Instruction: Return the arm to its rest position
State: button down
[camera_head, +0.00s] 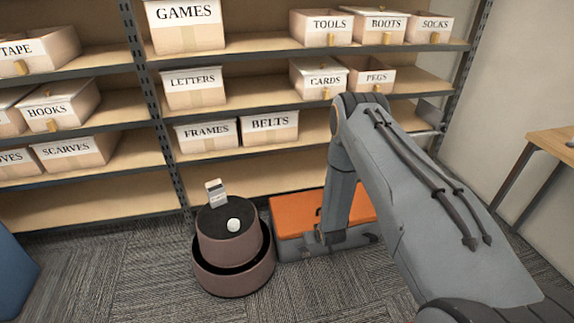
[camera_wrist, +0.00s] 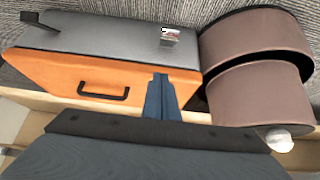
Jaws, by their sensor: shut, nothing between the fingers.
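My arm reaches forward from the lower right in the head view, bends at a raised elbow and points down. My gripper (camera_head: 324,238) hangs low in front of an orange-topped box (camera_head: 291,216) on the floor. In the wrist view the fingers of my gripper (camera_wrist: 160,80) are together with nothing between them. The orange face of the box (camera_wrist: 60,70) with its black handle lies behind the fingers in that view. I cannot tell whether the gripper touches the box.
A round two-step brown stool (camera_head: 232,283) stands left of the box, with a white ball (camera_head: 234,225) and a small grey-white carton (camera_head: 216,192) on top. Shelves (camera_head: 255,178) with several labelled boxes fill the back. A wooden table (camera_head: 553,138) stands at right. Carpet is clear in front.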

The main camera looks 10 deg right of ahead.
jog(key=s+r+g+p, duration=0.2)
jog(key=s+r, duration=0.2)
jog(key=r, duration=1.3)
jog(key=s+r+g+p, duration=0.1)
jog(key=s+r+p, duration=0.2)
jog(key=r, duration=1.3)
jog(key=s+r+m+g+p, duration=0.1)
jog(key=s+r+g+p, duration=0.2)
jog(key=s+r, duration=1.9)
jog(key=s, duration=0.4)
jog(key=shift+g+h+p, duration=0.3)
jog(key=shift+g+h, duration=0.1)
